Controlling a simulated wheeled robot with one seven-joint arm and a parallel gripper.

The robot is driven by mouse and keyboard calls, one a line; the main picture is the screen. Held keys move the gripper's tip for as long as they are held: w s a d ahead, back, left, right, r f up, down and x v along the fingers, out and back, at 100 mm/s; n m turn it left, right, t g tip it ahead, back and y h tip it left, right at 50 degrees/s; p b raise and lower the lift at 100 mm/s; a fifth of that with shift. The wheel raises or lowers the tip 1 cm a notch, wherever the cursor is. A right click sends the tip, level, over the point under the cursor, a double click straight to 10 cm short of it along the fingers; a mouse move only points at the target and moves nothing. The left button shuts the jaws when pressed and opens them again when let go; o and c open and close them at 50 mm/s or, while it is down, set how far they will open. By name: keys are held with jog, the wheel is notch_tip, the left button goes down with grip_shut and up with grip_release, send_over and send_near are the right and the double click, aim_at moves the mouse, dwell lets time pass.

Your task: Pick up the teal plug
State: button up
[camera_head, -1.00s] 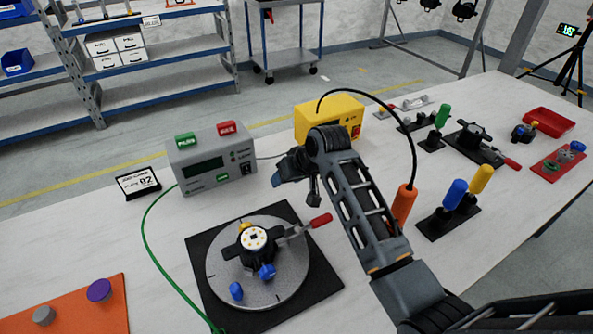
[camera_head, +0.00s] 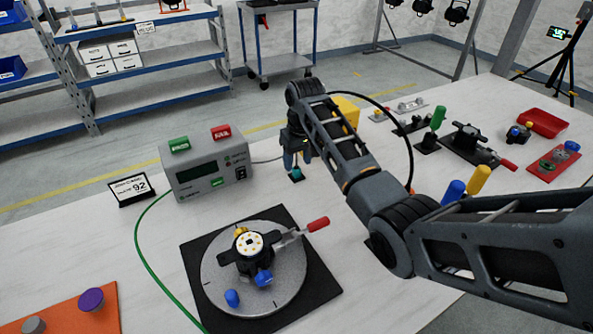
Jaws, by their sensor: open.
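The teal plug (camera_head: 297,173) is small and partly hidden in the head view. It sits low on a dark base on the white table, just right of the grey test box. My gripper (camera_head: 297,160) points down right above it, with its blue-grey fingers apart near the plug's top. The jaws are open. I cannot tell whether the fingers touch the plug or straddle it.
The grey test box (camera_head: 205,160) stands close left of my gripper. The yellow box (camera_head: 346,108) is partly behind my arm. A round fixture with a red-handled clamp (camera_head: 317,224) lies in front. Blue (camera_head: 453,191) and yellow (camera_head: 478,180) handles stand to the right.

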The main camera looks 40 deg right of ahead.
aim_at(297, 172)
jog(key=shift+w+f, duration=0.2)
jog(key=shift+f, duration=1.05)
jog(key=shift+c, duration=0.4)
grip_shut()
